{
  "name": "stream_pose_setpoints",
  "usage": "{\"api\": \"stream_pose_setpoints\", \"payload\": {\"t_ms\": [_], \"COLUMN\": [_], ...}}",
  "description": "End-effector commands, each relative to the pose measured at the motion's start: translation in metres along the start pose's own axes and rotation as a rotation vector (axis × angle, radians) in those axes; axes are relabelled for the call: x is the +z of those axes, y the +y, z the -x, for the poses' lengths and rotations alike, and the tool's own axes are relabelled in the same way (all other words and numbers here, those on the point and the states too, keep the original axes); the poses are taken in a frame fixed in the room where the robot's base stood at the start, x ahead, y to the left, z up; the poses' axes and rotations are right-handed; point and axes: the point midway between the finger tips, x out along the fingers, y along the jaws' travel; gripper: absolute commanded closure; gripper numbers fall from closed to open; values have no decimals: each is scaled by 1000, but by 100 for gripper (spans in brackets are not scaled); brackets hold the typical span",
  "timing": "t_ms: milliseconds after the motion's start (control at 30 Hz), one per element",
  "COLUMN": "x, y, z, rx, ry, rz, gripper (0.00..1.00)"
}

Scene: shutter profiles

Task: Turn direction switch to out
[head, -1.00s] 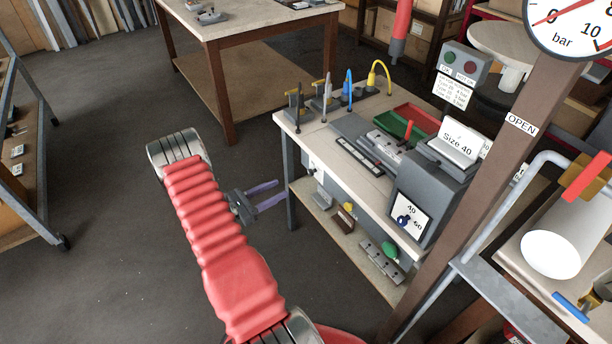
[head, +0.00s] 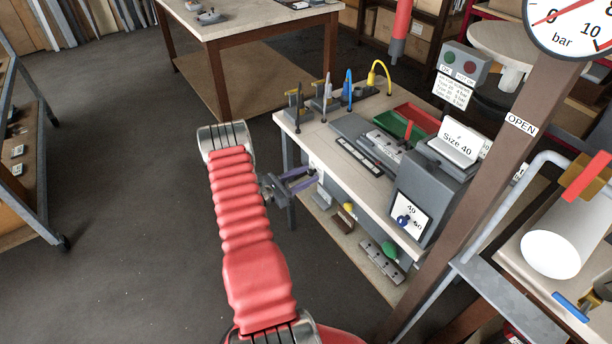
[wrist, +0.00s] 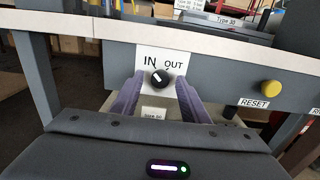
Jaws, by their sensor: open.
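The direction switch (wrist: 160,78) is a round black knob on a white plate marked IN on the left and OUT on the right, in the wrist view. Its pale mark appears to point up and left, towards IN. My gripper (wrist: 159,88) is open and empty. Its two purple fingers stand left and right of the knob in the picture, with gaps on both sides. Whether the tips reach as deep as the knob I cannot tell. In the head view my gripper (head: 301,179) is at the left end of the workbench (head: 297,128), and the knob is not discernible.
A yellow RESET button (wrist: 271,88) is right of the switch on the same grey panel (wrist: 225,66). The bench leg (wrist: 35,75) stands to the left. A lower shelf (head: 372,262) holds several parts. The floor left of my arm is clear.

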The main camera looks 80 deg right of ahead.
Motion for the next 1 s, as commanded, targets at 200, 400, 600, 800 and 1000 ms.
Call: {"api": "stream_pose_setpoints", "payload": {"t_ms": [200,400,600,800,1000], "x": [0,0,0,0,0], "y": [0,0,0,0,1], "z": [-2,-2,-2,-1,-2], "rx": [0,0,0,0,1], "ry": [0,0,0,0,0], "rz": [0,0,0,0,-3], "gripper": [59,66,81,95,99]}}
